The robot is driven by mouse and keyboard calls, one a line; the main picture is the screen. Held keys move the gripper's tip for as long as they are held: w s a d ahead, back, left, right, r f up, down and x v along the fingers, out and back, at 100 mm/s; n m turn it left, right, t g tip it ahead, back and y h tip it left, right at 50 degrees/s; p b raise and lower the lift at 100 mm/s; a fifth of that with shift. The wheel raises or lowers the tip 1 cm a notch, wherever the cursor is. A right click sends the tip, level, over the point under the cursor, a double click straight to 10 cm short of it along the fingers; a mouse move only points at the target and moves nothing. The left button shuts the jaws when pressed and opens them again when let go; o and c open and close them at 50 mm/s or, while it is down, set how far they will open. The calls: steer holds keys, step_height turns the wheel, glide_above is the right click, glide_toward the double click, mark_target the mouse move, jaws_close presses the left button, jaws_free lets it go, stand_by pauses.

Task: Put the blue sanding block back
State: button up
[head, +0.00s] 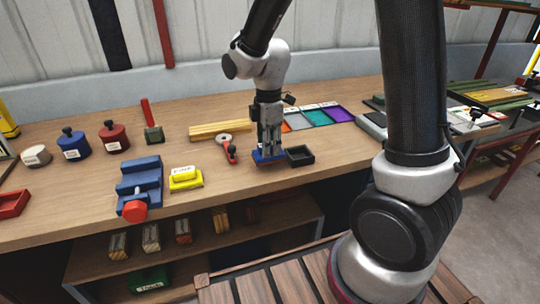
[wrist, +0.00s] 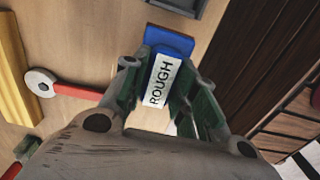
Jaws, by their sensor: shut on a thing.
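The blue sanding block (wrist: 162,72) has a white label reading "ROUGH". My gripper (head: 268,148) is shut on it, with one finger on each side in the wrist view (wrist: 152,92). In the head view a strip of blue (head: 260,157) shows under my fingertips, near the front edge of the workbench. A wider flat blue part (wrist: 172,42) lies at the block's far end in the wrist view. I cannot tell whether the block touches the bench. A yellow block (head: 185,178) with a white label sits farther left on the bench.
A small black tray (head: 300,156) stands just right of the gripper. A red-handled tool with a round end (head: 229,148) lies close on the left. A blue vise (head: 140,184) stands farther left. Yellow wooden strips (head: 220,129) and coloured trays (head: 316,118) lie behind.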

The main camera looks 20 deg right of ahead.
steer(key=shift+f, duration=1.6)
steer(key=shift+f, duration=0.15)
steer(key=o, duration=1)
step_height(320, 180, up, 12)
steer(key=shift+r, duration=0.2)
steer(key=s+d+r+m+t, duration=0.1)
steer(key=s+d+r+m, duration=0.2)
steer(key=s+d+m, duration=0.2)
steer(key=s+d+r+m+t, duration=0.1)
steer(key=s+d+r+m, duration=0.2)
steer(key=s+d+m, duration=0.2)
steer(key=s+d+r+m+t, duration=0.2)
steer(key=s+d+m, duration=0.2)
steer(key=s+m, duration=0.4)
steer(key=shift+s+d+r, duration=0.4)
steer(key=shift+s, duration=0.1)
